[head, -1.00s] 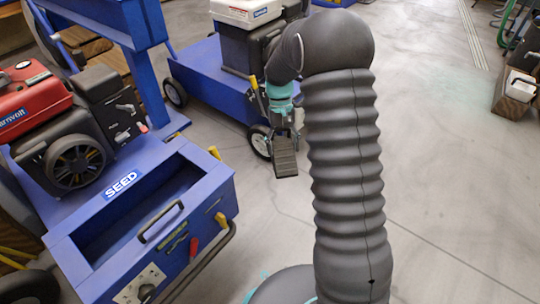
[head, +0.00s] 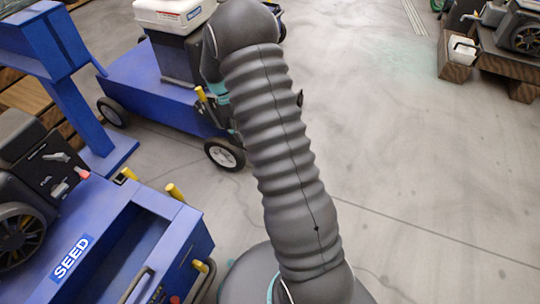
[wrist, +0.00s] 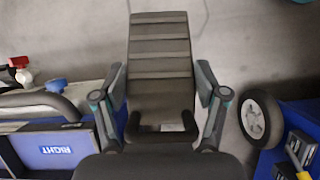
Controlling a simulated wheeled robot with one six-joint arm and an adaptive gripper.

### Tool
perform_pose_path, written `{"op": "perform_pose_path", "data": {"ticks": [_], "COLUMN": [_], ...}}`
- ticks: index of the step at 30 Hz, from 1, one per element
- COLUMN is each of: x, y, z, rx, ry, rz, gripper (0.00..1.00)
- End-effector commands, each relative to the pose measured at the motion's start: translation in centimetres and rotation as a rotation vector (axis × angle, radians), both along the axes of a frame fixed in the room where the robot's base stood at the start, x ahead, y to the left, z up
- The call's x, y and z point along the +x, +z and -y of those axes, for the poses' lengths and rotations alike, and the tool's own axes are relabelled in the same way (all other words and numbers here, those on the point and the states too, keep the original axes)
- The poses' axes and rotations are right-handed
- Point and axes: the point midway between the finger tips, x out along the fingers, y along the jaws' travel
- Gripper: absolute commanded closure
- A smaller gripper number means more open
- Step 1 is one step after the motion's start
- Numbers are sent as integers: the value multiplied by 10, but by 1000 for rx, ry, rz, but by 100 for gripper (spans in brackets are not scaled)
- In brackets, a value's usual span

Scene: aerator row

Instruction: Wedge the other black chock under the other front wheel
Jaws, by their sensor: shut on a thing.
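My gripper (wrist: 160,88) is shut on a ribbed black chock (wrist: 160,45), which sits between its two fingers in the wrist view. In that view a wheel (wrist: 261,118) with a black tyre and pale hub stands to the right of the gripper, apart from the chock. In the head view, a blue aerator (head: 160,85) with a white top has a near wheel (head: 224,154) and a farther wheel (head: 112,113) at its left. My arm hides the gripper and the chock there. I cannot tell whether the chock touches the floor.
A blue seeder marked SEED (head: 73,258) stands at the near left. In the wrist view, a blue panel marked RIGHT (wrist: 56,150) is at the left. A wooden stand (head: 453,66) with machinery is at the far right. The grey floor (head: 400,170) right of my arm is clear.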

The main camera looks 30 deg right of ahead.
Motion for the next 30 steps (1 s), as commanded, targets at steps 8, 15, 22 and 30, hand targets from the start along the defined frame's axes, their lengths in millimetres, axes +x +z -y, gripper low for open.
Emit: {"op": "perform_pose_path", "data": {"ticks": [8, 15, 22, 30], "x": [22, 34, 37, 31], "y": [-38, -68, -95, -119], "z": [87, 124, 136, 132], "rx": [0, 3, 6, 4], "ry": [648, 1211, 1697, 2144], "rz": [-1, -2, -1, 0], "gripper": [94, 94, 94, 94]}}
